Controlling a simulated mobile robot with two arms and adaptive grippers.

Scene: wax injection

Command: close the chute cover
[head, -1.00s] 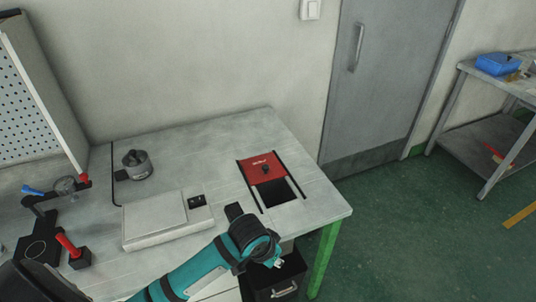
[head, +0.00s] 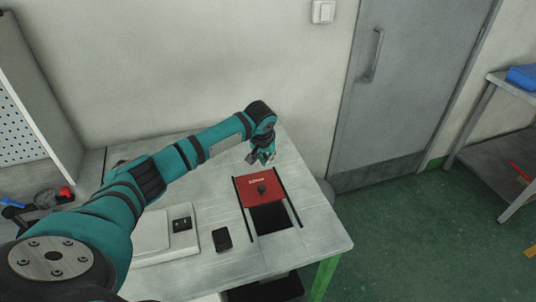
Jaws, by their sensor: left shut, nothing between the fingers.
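The chute cover (head: 259,190) is a red plate with a dark knob (head: 261,188), set between two dark rails in the tabletop. It sits at the far end of the rails. The dark chute opening (head: 269,218) shows uncovered on the near side of it. My left gripper (head: 265,159) is shut and empty, above the table just beyond the cover's far edge, apart from the knob. My right gripper is not in view.
The grey table (head: 318,231) has a white flat device (head: 165,232) and a black phone-like object (head: 222,239) left of the chute. A black bin (head: 265,290) stands below the front edge. The tabletop right of the rails is clear.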

